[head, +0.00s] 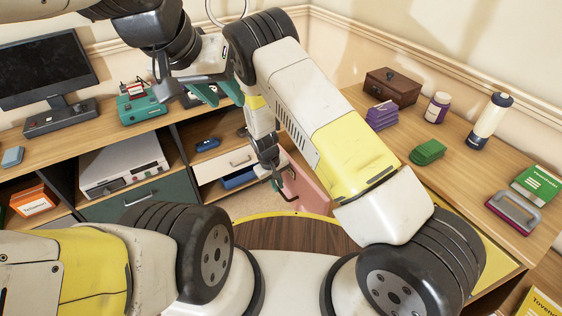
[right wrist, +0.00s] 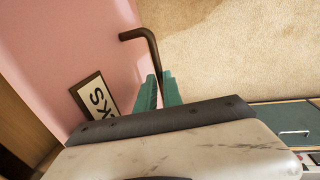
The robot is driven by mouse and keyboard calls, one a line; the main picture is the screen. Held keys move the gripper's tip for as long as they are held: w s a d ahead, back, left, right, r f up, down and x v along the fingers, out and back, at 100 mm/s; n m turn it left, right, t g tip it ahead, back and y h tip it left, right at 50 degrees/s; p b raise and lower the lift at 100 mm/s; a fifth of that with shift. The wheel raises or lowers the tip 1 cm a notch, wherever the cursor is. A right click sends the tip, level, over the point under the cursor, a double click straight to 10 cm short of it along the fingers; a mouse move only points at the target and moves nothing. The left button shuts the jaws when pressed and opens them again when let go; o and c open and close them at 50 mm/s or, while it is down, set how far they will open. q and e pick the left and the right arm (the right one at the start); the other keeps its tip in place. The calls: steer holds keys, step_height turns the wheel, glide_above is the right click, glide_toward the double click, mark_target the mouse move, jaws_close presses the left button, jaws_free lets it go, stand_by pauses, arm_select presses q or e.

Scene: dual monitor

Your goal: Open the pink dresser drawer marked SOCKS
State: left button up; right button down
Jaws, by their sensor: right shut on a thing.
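The pink drawer front (head: 306,184) is low in the middle of the head view, partly hidden behind my right arm. In the right wrist view the pink front (right wrist: 60,35) fills the left side, with a framed label (right wrist: 97,98) whose lettering is only partly visible. A dark bent handle (right wrist: 146,42) stands out from the front. My right gripper (right wrist: 160,88) is shut on this handle; in the head view the right gripper (head: 276,180) is beside the pink front. My left gripper (head: 218,93) is open and empty, raised near the desk's back. How far the drawer is out cannot be told.
A wooden desk runs along the back and right, with a monitor (head: 45,70), a brown box (head: 392,87), a bottle (head: 489,122) and a green book (head: 537,184). Carpet (head: 235,203) is bare beside the gripper.

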steer(key=c, duration=1.5)
jaws_free()
steer(key=shift+r, duration=0.1)
step_height(320, 180, up, 8)
steer(key=a, duration=0.1)
steer(key=shift+s+f, duration=0.25)
steer(key=shift+s, duration=0.2)
